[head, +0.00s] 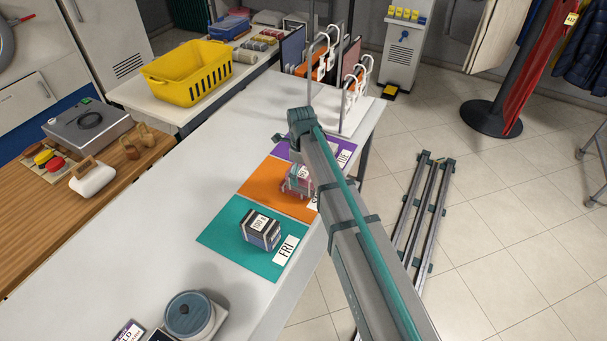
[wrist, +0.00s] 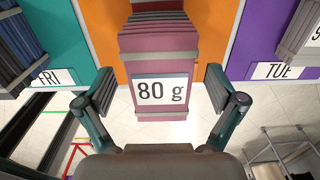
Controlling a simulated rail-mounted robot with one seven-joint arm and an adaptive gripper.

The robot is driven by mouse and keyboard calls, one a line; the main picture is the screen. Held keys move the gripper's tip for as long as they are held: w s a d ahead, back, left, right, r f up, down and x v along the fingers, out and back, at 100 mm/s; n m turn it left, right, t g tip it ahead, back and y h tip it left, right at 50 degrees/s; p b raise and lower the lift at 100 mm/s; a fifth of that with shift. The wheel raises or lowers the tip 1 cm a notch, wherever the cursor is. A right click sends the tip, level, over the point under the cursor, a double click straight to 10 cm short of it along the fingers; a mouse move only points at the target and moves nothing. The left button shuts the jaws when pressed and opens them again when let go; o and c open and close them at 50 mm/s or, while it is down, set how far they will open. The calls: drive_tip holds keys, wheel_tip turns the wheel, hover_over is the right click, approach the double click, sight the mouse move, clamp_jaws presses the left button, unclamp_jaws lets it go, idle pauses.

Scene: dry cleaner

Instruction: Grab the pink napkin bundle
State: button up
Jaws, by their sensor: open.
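The pink napkin bundle (wrist: 160,50) fills the upper middle of the wrist view, with a white "80 g" label on its near face. It sits on the orange mat (wrist: 105,35). In the head view the pink bundle (head: 297,181) is partly covered by my arm. My gripper (wrist: 160,92) is open, with one finger to the left and one to the right of the bundle's labelled face. In the head view my arm hides most of the gripper.
A dark striped bundle (head: 262,231) stands on the teal mat (head: 228,236) with a FRI card. A grey bundle (wrist: 299,35) is on the purple mat (wrist: 250,45) with a TUE card. A rack (head: 340,75) stands behind. The white table (head: 185,195) is clear left of the mats.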

drive_tip(key=shift+c, duration=0.2)
drive_tip(key=c, duration=1.2)
drive_tip(key=shift+r, duration=0.1)
